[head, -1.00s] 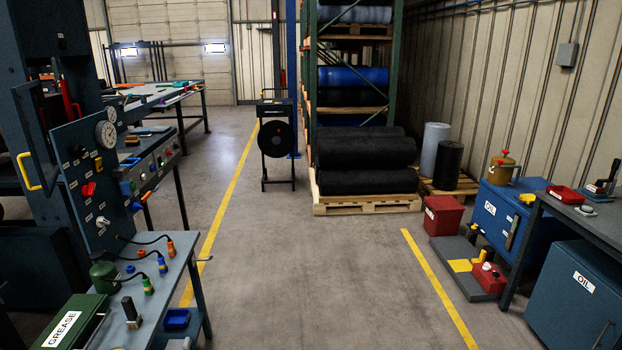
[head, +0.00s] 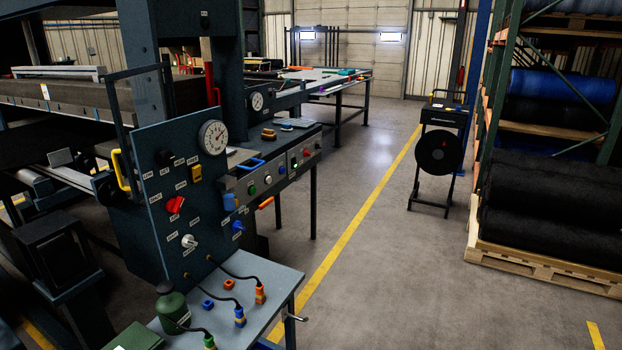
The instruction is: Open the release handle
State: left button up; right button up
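A yellow handle (head: 122,171) sits upright on the panel's left edge. A red upright lever (head: 211,85) stands behind the panel. A blue bar handle (head: 249,165) is on the button console (head: 275,172). The small labels are too small to read, so I cannot tell which part is the release handle. Neither of my grippers is in view.
A grey bench (head: 262,316) with hoses and coloured connectors is in front of the panel. A black reel on a stand (head: 438,152) and a rack with rolls on a pallet (head: 545,262) stand at the right. The floor (head: 385,280) between is clear.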

aim_at(262, 203)
jog(key=i+l+u, duration=0.75)
jog(key=i+l, duration=0.15)
jog(key=l, duration=0.2)
jog(key=i+l, duration=0.7)
